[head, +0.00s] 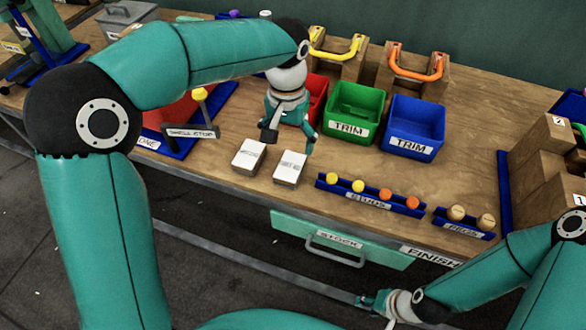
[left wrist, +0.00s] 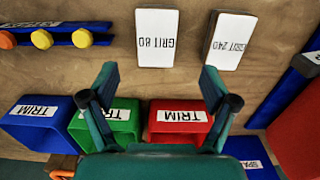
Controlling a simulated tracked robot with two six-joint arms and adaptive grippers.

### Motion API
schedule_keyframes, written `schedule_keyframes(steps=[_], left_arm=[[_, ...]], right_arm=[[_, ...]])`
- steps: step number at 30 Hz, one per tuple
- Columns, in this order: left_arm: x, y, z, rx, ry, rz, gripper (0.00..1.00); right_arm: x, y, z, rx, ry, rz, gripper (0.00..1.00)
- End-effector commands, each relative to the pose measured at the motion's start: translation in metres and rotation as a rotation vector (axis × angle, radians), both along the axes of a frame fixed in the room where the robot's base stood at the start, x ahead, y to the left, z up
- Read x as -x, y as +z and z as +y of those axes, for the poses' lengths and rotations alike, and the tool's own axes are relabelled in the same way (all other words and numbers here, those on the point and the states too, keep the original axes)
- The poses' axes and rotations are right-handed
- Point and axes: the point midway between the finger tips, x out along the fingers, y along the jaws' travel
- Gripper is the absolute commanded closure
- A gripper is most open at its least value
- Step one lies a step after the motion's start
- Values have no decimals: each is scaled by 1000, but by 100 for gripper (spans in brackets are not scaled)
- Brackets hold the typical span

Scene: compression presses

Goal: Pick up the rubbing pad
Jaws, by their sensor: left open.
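Two rubbing pads with white labels lie apart on the wooden bench. One is marked GRIT 80 (left wrist: 155,37) and is the right-hand pad in the head view (head: 290,167). The other is marked GRIT 240 (left wrist: 230,42) and is the left-hand pad in the head view (head: 249,155). My left gripper (head: 290,140) is open and empty, just behind the pads on the bin side. In the left wrist view its spread fingers (left wrist: 158,82) point toward the pads, with GRIT 80 roughly between them. My right gripper (head: 375,305) is low at the bench front, far from the pads.
Red (left wrist: 180,115), green (head: 353,112) and blue (head: 414,128) bins stand behind the pads. A stock drawer (head: 335,240) hangs below the front edge.

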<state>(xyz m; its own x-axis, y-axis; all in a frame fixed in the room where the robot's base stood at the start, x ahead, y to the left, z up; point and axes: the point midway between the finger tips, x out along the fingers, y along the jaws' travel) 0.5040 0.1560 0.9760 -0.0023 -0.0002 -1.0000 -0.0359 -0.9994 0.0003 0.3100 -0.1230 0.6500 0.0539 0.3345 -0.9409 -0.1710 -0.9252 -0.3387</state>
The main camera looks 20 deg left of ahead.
Motion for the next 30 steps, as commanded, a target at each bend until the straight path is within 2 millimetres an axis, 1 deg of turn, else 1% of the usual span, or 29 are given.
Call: schedule_keyframes(steps=[1, 3, 6, 13, 21, 24, 30], left_arm=[[1, -11, 1, -1, 1, 4, 14], [1, -21, 1, -1, 1, 3, 14], [1, -31, 2, -1, 2, 1, 14], [1, -45, 0, 0, 3, 2, 14], [3, -81, -3, 0, 4, 2, 14], [3, -87, -3, 0, 4, 1, 14], [3, -88, -3, 0, 4, -1, 14]], right_arm=[[0, -1, 0, 0, 0, 0, 60], [0, -1, 0, 0, 0, -1, 60], [0, -1, 0, 0, 0, -1, 60], [0, 1, 0, 0, 0, 0, 60], [0, 6, 0, 0, 0, -1, 60], [0, 6, 0, 0, 0, -1, 60], [0, 6, 0, 0, 0, -1, 60]])
